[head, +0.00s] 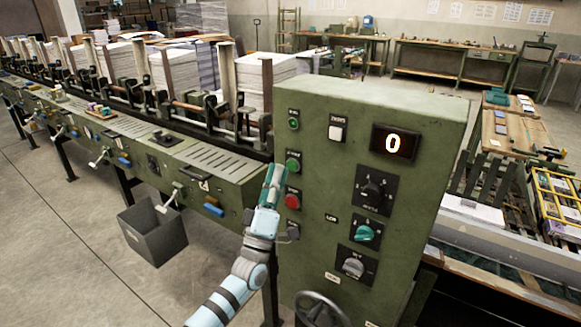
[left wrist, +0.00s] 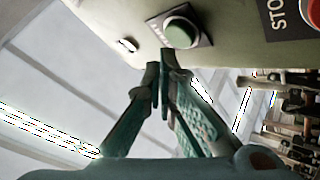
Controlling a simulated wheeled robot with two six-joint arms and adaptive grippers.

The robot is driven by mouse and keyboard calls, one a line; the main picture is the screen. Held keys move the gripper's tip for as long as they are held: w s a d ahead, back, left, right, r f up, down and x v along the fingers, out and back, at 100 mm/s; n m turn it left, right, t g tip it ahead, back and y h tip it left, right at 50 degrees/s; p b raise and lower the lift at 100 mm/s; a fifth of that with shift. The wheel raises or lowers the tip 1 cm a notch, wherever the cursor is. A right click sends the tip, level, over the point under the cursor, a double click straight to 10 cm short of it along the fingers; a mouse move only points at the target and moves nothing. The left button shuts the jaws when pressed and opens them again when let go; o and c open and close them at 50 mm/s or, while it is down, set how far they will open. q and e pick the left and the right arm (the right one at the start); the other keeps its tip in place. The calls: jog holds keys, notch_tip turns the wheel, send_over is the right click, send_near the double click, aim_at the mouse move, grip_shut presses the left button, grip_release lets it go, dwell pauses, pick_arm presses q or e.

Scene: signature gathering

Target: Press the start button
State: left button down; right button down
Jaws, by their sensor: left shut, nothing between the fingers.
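A green control cabinet (head: 375,115) stands in the centre of the head view. On its left side are a green button (head: 293,162) and, below it, a red button (head: 292,200). The green button also shows at the top of the left wrist view (left wrist: 180,32), with the edge of a red button at the right beside a label reading "STO". My left gripper (head: 274,172) is shut and empty. Its fingertips (left wrist: 160,68) point up just short of the green button and appear apart from it. My right gripper is not in view.
A smaller green round control (head: 293,123) and a white switch (head: 337,131) sit higher on the cabinet. A display (head: 395,143) reads 0, above several knobs. A handwheel (head: 320,310) juts out below.

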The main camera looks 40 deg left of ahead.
pick_arm(q)
jog(key=shift+w, duration=0.15)
dwell(0.3)
jog(key=shift+w+b, duration=0.3)
jog(key=shift+b, duration=0.05)
jog(key=shift+w+b, duration=0.45)
dwell(0.5)
dwell(0.3)
jog(key=shift+s+p, duration=0.7)
jog(key=shift+s, duration=0.15)
